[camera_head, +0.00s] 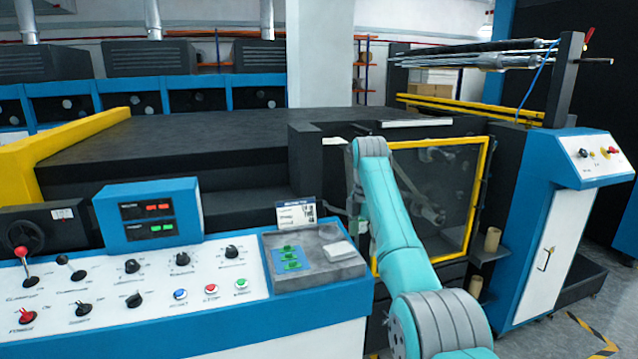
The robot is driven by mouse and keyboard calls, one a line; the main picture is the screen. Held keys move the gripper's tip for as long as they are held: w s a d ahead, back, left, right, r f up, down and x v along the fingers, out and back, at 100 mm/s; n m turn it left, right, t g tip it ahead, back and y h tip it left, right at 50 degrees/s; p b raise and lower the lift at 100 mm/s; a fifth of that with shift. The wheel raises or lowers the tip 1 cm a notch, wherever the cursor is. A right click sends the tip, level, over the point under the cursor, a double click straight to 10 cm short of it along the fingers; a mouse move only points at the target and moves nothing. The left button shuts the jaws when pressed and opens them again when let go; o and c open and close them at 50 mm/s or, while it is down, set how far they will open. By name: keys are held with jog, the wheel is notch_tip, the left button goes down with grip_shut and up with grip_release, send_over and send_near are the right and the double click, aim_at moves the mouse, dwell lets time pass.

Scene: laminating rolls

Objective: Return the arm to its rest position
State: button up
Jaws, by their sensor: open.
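My gripper (342,212) hangs beyond the arm, left of the yellow-framed window, partly hidden by the arm. Its grey fingers look open, with nothing seen between them. It is above and behind the grey tray at the console's right end.
The console (150,290) with knobs and levers fills the lower left. A grey tray (318,280) holds green pieces and a pale block. A yellow-framed window (478,200) stands close behind my arm. A blue-white cabinet (548,250) is at right. Floor is open at lower right.

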jog(key=s+d+f+m+t, duration=0.1)
jog(key=s+f+m+t, duration=0.15)
jog(key=f, duration=1.45)
jog(key=s+d+f+m+t, duration=0.1)
jog(key=s+f+m, duration=0.15)
jog(key=f, duration=1.35)
jog(key=s+d+f+m+t, duration=0.1)
jog(key=s+f+m+t, duration=0.15)
jog(key=s+f, duration=0.7)
jog(key=s+d+f+m+t, duration=0.15)
jog(key=s+f+m, duration=0.25)
jog(key=s+f, duration=0.6)
jog(key=s+d+r+m+t, duration=0.1)
jog(key=s+r+m+t, duration=0.15)
jog(key=s, duration=1.05)
jog(key=s+d+r+m+t, duration=0.1)
jog(key=s+r+m, duration=0.2)
jog(key=s, duration=1)
jog(key=s+r+m+t, duration=0.2)
jog(key=s+r+m, duration=0.1)
jog(key=s+r, duration=0.6)
jog(key=s+d+r+m+t, duration=0.1)
jog(key=s+r+m, duration=0.1)
jog(key=s+r, duration=0.8)
notch_tip(320, 180, up, 5)
jog(key=shift+r+m+t, duration=0.2)
jog(key=shift+m+t, duration=0.2)
